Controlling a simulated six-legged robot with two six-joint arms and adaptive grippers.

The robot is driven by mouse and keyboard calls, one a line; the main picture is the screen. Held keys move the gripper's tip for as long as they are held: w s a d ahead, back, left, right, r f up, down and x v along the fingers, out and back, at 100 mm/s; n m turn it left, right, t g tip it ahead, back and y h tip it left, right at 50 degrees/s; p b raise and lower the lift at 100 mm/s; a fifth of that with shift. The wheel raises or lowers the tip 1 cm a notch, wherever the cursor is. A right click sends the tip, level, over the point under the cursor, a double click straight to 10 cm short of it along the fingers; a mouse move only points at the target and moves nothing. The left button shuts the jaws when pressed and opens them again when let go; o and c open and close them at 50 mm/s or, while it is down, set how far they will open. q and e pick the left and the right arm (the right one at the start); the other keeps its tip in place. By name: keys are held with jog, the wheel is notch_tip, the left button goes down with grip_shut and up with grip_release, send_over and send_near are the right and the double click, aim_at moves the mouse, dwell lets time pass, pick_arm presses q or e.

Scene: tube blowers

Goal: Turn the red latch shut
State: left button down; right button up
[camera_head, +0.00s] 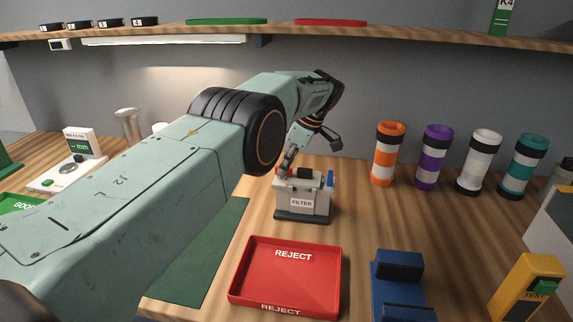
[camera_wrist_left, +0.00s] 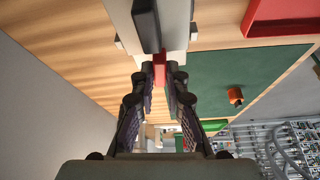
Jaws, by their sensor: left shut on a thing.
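The white and grey FILTER box (camera_head: 302,203) stands on the wooden table, with a dark block on its top and a blue latch (camera_head: 330,178) at its right side. The red latch (camera_wrist_left: 159,70) shows between my fingertips in the wrist view, at the box's edge. In the head view it is mostly hidden behind my gripper. My left gripper (camera_head: 287,162) reaches down to the left side of the box; its fingers (camera_wrist_left: 160,82) are shut on the red latch. My right gripper is in neither view.
A red REJECT tray (camera_head: 335,275) lies in front of the box. A green mat (camera_head: 207,262) is partly under my left arm; an orange piece (camera_wrist_left: 235,96) lies on it. Several banded tubes, including an orange one (camera_head: 389,155), stand at the right. A blue fixture (camera_head: 400,288) is front right.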

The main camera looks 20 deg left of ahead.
pick_arm(q)
jog(key=shift+s+f, duration=0.1)
jog(key=c, duration=1.4)
grip_release()
jog(key=shift+a, duration=0.1)
jog(key=shift+o, duration=0.2)
jog(key=shift+m, duration=0.4)
